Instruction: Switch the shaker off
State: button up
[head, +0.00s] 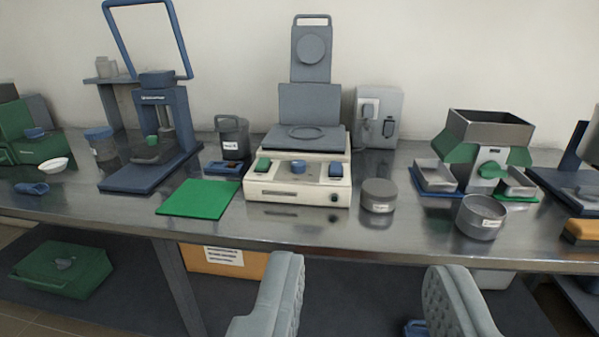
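A cream bench device (298,190) stands at the middle of the steel table and may be the shaker; no name on it is readable. Its front top has a green rocker or button (263,165) at left, a blue knob (298,167) in the middle and a dark blue switch (336,171) at right. A small black knob (334,198) is on its front face. I cannot tell which way the switches are set. My gripper (365,262) is open and empty, its grey fingers wide apart, in front of the table and apart from the device.
A green mat (199,198) lies left of the device. A lidded grey pot (378,195) stands close at its right, with a grey cup (480,216) farther right. A blue framed press (155,140) and a green-and-grey hopper unit (487,140) flank it. The table's front edge (330,241) lies ahead.

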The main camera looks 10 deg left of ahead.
aim_at(263, 163)
jog(key=i+j, duration=0.3)
jog(key=j, duration=0.2)
jog(key=i+j, duration=0.35)
jog(key=j, duration=0.15)
